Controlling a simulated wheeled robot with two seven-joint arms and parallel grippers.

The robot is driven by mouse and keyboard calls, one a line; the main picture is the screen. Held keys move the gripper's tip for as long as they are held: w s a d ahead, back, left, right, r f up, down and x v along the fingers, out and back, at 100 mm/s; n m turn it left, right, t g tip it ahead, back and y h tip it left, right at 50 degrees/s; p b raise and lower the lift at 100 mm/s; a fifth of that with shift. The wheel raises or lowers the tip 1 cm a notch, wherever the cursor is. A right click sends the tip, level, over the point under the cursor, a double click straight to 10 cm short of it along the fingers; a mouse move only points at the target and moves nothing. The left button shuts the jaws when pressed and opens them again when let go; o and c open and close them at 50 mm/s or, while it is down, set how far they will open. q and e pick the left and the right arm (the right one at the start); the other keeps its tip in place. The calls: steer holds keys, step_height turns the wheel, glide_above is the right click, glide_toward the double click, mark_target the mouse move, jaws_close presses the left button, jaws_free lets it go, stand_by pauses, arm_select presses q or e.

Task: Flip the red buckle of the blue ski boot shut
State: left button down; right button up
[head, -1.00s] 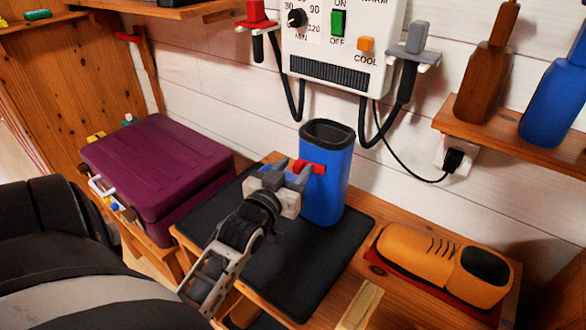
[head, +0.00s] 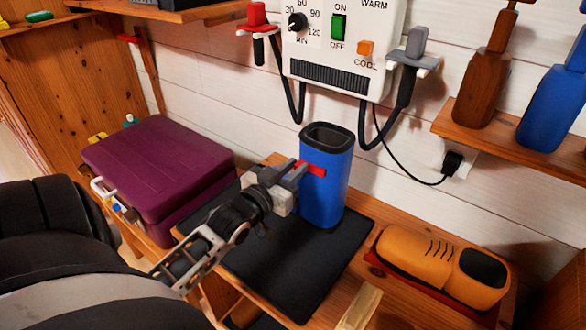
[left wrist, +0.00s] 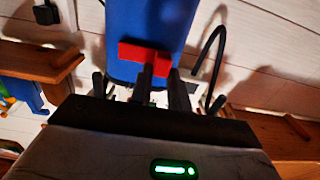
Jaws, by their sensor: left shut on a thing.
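The blue ski boot (head: 327,195) stands upright on a black mat (head: 290,270), its dark open top facing up. Its red buckle (head: 315,169) is on the boot's upper left side in the head view. My left gripper (head: 298,173) reaches in from the left, its fingers shut on the red buckle. In the left wrist view the red buckle (left wrist: 138,53) lies across the blue boot (left wrist: 150,18), with a red part reaching down between the dark fingertips (left wrist: 161,77). The fingers partly hide the buckle in the head view. My right gripper is not in view.
An orange shoe-like object (head: 440,263) lies right of the mat. A purple case (head: 160,165) stands to the left. A white control box (head: 345,50) with hanging black hoses is on the wall behind. Bottles (head: 485,80) stand on a right shelf.

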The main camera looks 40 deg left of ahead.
arm_select(q)
steer(key=shift+h, duration=0.3)
steer(key=shift+a, duration=0.1)
steer(key=c, duration=1.3)
jaws_free()
steer(key=shift+w, duration=0.1)
steer(key=s, duration=0.5)
steer(key=s+d, duration=0.1)
steer(key=s, duration=1)
steer(key=shift+d+b, duration=0.3)
